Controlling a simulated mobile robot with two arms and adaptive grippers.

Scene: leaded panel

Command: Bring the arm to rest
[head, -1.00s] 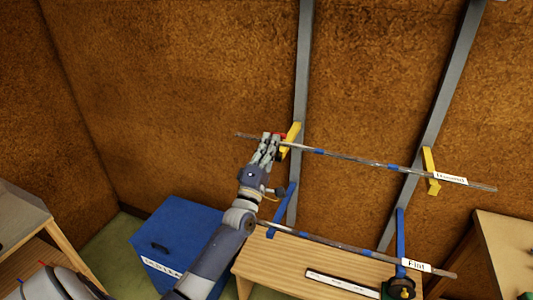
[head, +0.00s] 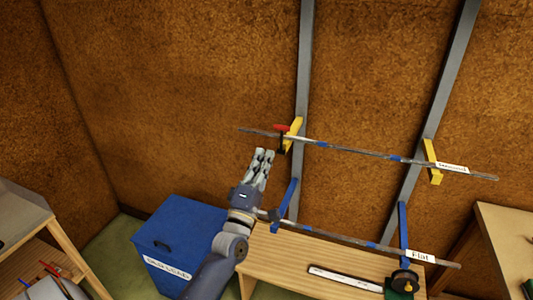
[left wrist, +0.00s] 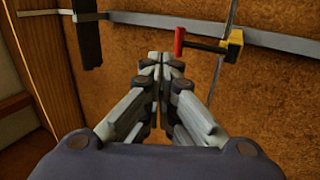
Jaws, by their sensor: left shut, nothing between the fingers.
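My left gripper (head: 264,155) is in the middle of the head view, pointing up toward the wall rack. Its fingers are shut with nothing between them. It is just below and left of the yellow upper bracket (head: 294,130), with a visible gap. In the left wrist view the closed fingertips (left wrist: 160,58) show in the centre. The yellow bracket and its red-handled piece (left wrist: 179,42) are to their upper right. My right gripper is not in view.
An upper rod (head: 350,151) and a lower rod labelled Flat (head: 335,240) rest on brackets on grey wall uprights. Below are a wooden bench (head: 290,255) and a blue bin (head: 180,235). Shelving stands at left, another table (head: 505,235) at right.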

